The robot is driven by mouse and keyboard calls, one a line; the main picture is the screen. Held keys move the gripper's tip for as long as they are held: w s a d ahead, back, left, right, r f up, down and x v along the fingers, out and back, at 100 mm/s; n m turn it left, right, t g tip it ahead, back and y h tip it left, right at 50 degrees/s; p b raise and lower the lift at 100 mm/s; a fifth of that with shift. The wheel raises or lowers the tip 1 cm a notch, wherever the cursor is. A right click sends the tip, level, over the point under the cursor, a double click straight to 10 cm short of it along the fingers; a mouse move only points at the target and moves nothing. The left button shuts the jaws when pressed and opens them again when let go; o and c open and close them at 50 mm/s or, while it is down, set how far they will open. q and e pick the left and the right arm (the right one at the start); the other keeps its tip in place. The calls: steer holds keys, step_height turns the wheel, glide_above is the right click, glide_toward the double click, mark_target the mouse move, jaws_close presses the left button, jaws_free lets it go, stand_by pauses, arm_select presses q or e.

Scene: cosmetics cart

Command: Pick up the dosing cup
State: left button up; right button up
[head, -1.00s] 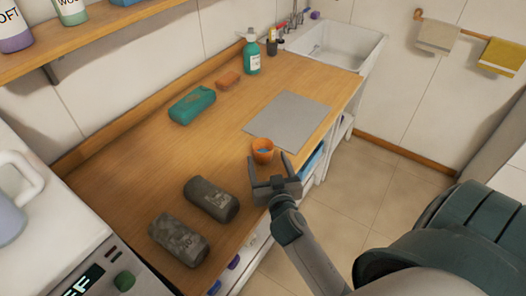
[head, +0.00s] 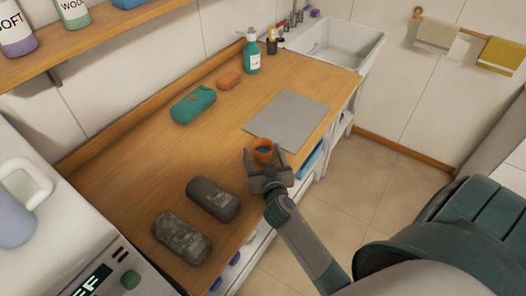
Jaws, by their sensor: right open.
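The dosing cup, a small orange cup (head: 263,147) with a blue inside, stands upright on the wooden counter near its front edge, just by the corner of a grey mat. My right gripper (head: 263,159) is open, its two fingers pointing at the cup. The fingertips reach to either side of the cup's near part; whether they touch it I cannot tell. The gripper hides the lower front of the cup. My left gripper is not in view.
The grey mat (head: 288,116) lies behind the cup. Two dark grey rolls (head: 213,198) (head: 181,238) lie to the left. A teal pouch (head: 192,105), a brown block (head: 229,80) and a green bottle (head: 252,54) are farther back. A white sink (head: 340,45) is at the far end.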

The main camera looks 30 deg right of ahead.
mark_target(263, 144)
stand_by(0.4)
steer(key=c, duration=1.1)
steer(key=shift+r, duration=0.35)
steer(key=shift+r+b, duration=0.4)
steer(key=shift+r, duration=1.35)
steer(key=s+d+r+b, duration=0.2)
steer(key=s+d+r, duration=0.4)
steer(key=d, duration=0.3)
steer(key=shift+s+r, duration=0.4)
steer(key=shift+s, duration=0.15)
steer(key=shift+d, duration=0.1)
